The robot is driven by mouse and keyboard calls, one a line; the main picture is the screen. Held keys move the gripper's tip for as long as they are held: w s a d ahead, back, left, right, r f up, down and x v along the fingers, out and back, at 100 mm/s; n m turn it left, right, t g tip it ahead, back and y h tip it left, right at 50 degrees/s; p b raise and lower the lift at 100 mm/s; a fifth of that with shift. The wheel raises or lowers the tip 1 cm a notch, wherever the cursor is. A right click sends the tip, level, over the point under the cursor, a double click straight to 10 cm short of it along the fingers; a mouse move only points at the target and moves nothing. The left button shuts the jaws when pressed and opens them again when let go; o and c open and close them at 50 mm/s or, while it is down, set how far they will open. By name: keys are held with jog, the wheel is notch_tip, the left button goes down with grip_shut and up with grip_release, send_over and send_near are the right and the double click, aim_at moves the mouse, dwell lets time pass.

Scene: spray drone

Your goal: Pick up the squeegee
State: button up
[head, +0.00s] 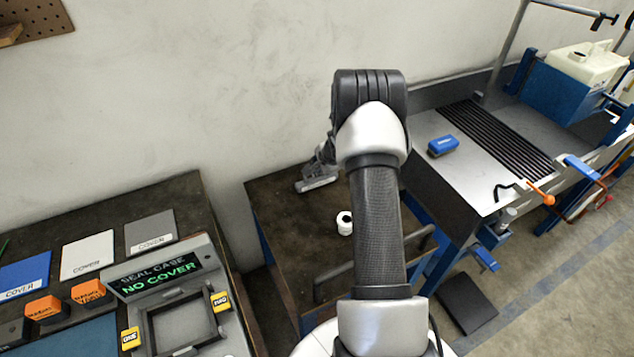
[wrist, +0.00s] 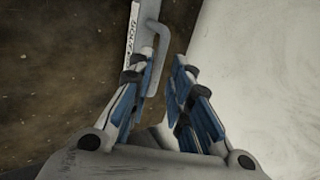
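The squeegee (head: 317,185) is a grey piece with a pale labelled strip, on the dark cart top near the wall. In the wrist view the squeegee (wrist: 153,14) shows at the top, with its curved grey handle reaching down between my fingertips. My gripper (wrist: 163,63) is partly open, and the handle is close to the left finger with a gap to the right finger. I cannot tell whether the left finger touches it. In the head view my gripper (head: 322,167) is just above the squeegee, partly hidden by my arm.
A white roll (head: 345,222) stands on the cart top (head: 290,225), close to my arm. The wall (head: 190,80) is right behind the cart. A left bench holds cover plates, orange blocks and a seal case station (head: 180,310). A metal bench (head: 445,185) with a blue block (head: 443,146) stands right.

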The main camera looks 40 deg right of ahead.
aim_at(317, 178)
jog(key=x, duration=0.5)
jog(key=shift+f, duration=0.15)
grip_shut()
dwell(0.4)
